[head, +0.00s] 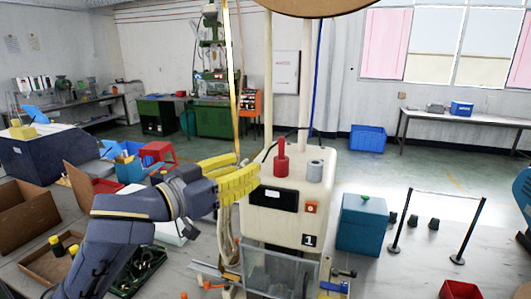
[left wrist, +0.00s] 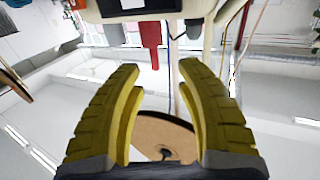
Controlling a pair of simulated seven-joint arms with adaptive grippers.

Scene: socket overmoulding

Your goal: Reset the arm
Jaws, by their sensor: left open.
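My left arm comes in from the left in the head view. Its gripper (head: 238,178) has yellow ribbed fingers and is beside the white machine (head: 285,215), at the height of its top. The left wrist view shows the same gripper (left wrist: 168,85) with its two fingers apart and nothing between them. A red cylinder (head: 281,160) with a thin top and a grey cylinder (head: 315,170) stand on the machine's top. The red one also shows in the left wrist view (left wrist: 151,38), upside down. My right gripper is not in view.
Open cardboard boxes (head: 28,215) and a red bin (head: 158,151) lie at the left. A teal box (head: 361,224) and a barrier (head: 440,225) stand right of the machine. A clear guard (head: 280,270) is at its front. A blue crate (head: 368,138) sits by the back wall.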

